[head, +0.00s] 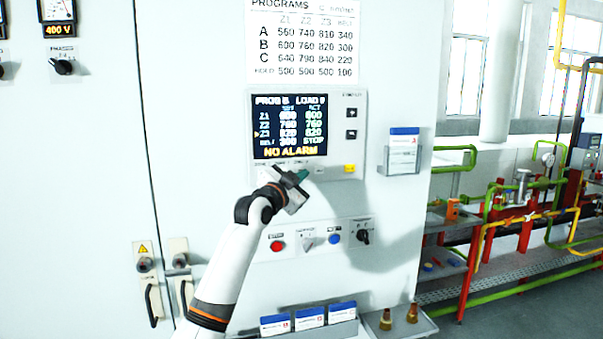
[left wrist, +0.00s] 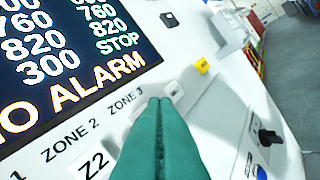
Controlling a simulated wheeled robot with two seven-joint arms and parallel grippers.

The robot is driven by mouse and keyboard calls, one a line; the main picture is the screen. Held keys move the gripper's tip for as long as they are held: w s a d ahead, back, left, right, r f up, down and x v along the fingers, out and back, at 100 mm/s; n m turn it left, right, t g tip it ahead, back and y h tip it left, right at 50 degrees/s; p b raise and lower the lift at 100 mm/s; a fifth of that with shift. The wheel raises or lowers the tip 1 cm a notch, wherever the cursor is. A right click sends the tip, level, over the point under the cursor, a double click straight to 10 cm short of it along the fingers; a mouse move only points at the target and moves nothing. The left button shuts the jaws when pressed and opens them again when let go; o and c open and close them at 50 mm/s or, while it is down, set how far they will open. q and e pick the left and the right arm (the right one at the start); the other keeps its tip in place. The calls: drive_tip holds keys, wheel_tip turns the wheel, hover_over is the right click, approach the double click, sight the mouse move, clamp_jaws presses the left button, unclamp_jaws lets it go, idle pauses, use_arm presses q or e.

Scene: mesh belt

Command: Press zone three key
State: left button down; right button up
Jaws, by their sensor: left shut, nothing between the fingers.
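The control panel (head: 345,120) is on the cabinet front, with a lit screen (head: 290,127) reading NO ALARM. A small yellow marker stands beside the Z3 row. My left gripper (head: 303,175) is at the panel's lower edge, below the screen. In the left wrist view its green fingers (left wrist: 160,103) are shut together and empty. Their tips are beside the ZONE 3 label (left wrist: 126,99) and cover most of the zone three key's place. I cannot tell whether they touch it. The Z2 key (left wrist: 92,160) shows left of the fingers. My right gripper is out of view.
A yellow key (head: 350,168) is at the panel's lower right. Below are a red button (head: 277,246), a blue button (head: 334,238) and a black rotary knob (head: 363,237). A card holder (head: 402,158) is right of the panel. A shelf with cards (head: 307,318) is lower down.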

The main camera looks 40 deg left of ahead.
use_arm(q)
drive_tip(key=shift+s+d, duration=1.6)
drive_tip(key=shift+d, duration=0.3)
